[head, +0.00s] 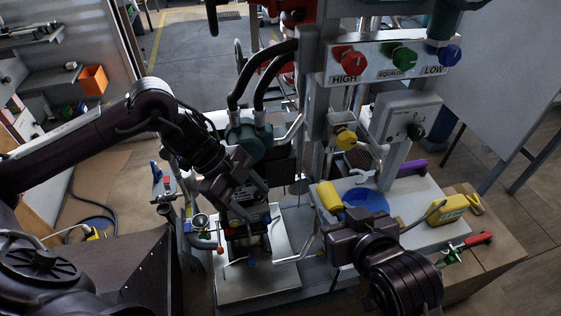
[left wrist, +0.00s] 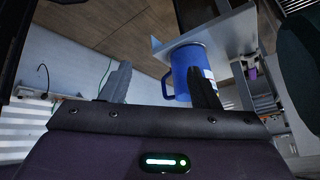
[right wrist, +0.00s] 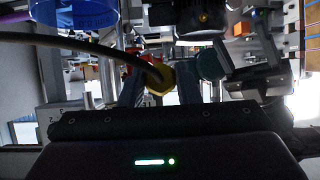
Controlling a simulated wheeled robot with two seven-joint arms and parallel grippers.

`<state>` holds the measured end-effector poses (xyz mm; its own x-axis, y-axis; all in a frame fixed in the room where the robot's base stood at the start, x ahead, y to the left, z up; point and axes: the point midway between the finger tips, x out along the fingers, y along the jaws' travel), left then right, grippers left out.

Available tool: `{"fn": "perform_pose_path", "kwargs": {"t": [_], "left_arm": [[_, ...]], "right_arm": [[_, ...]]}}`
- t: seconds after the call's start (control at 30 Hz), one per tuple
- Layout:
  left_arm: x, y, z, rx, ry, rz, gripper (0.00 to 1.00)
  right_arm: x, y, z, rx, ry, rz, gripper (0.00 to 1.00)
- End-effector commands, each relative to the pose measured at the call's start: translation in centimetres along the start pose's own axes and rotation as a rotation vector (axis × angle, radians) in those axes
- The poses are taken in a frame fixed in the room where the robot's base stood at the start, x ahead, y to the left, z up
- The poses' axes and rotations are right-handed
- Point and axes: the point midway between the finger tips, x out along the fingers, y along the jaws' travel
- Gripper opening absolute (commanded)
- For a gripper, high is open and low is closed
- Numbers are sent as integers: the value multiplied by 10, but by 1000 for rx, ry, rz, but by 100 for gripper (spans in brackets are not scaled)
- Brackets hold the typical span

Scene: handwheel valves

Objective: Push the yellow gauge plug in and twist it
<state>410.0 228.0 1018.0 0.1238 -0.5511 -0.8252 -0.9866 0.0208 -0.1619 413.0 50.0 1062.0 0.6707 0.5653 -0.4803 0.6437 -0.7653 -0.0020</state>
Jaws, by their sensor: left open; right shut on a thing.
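In the right wrist view a yellow plug (right wrist: 158,78) sits between the fingertips of my right gripper (right wrist: 162,88), which is shut on it. A dark hose arcs from the left to the plug. The hose (head: 424,218) runs towards a yellow gauge body (head: 450,209) on the right. A square yellow fitting (head: 346,138) is on the upright frame, above and apart from this gripper. My left gripper (head: 240,196) is open over the left bench.
Red (head: 348,61), green (head: 404,58) and blue (head: 449,55) knobs line the upper panel. A blue mug (left wrist: 188,72) shows beyond my left fingers.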

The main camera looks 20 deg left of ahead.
Motion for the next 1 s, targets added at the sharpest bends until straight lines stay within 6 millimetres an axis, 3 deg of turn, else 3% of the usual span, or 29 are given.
{"fn": "perform_pose_path", "kwargs": {"t": [0.03, 0.2, 0.3, 0.47, 0.67, 1.0], "left_arm": [[-17, -10, -25, 158, -12, -63, 55], [-55, -21, -91, 602, -67, -223, 55], [-68, -20, -116, 773, -99, -282, 55], [-75, -17, -134, 906, -125, -325, 55], [-60, -22, -137, 921, -122, -330, 55], [0, -43, -139, 918, -122, -328, 55]], "right_arm": [[0, 0, 0, 0, 1, 0, 8], [0, 0, 0, 0, 1, 0, 8], [0, 0, 0, 0, 1, 0, 8], [0, 0, 0, 0, 1, 0, 8], [0, 0, 0, 0, 1, 0, 8], [0, 0, 0, 0, 1, 0, 8]]}}
